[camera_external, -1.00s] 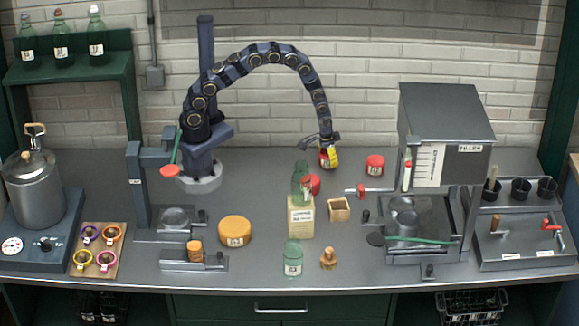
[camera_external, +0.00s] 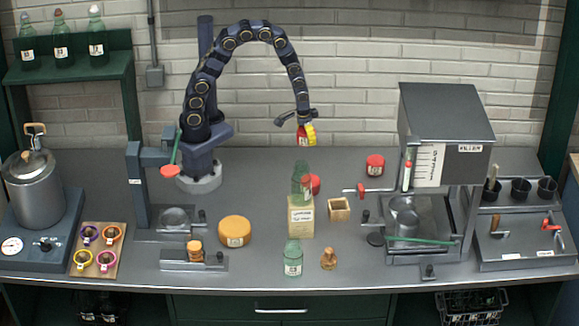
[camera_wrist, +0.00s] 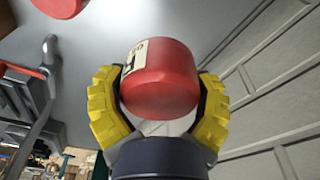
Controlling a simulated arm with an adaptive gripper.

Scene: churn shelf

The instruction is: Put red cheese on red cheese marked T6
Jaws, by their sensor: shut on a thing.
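My gripper (camera_external: 306,135) is shut on a red cheese (camera_wrist: 165,78), a round red block with a pale label, and holds it in the air above the back middle of the counter. In the wrist view the cheese sits between the yellow fingers (camera_wrist: 160,110). In the external view it is a small red patch (camera_external: 302,134). Another labelled red cheese (camera_external: 375,165) stands on the counter to the right of and below my gripper. A third red round thing (camera_external: 315,183) is partly hidden behind a green bottle. The label writing is too small to read.
The green bottle (camera_external: 301,176) stands at a cream box (camera_external: 300,219), beside a small wooden box (camera_external: 339,210). The filler machine (camera_external: 446,130) rises at the right. An orange cheese (camera_external: 235,231) lies left of the cream box.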

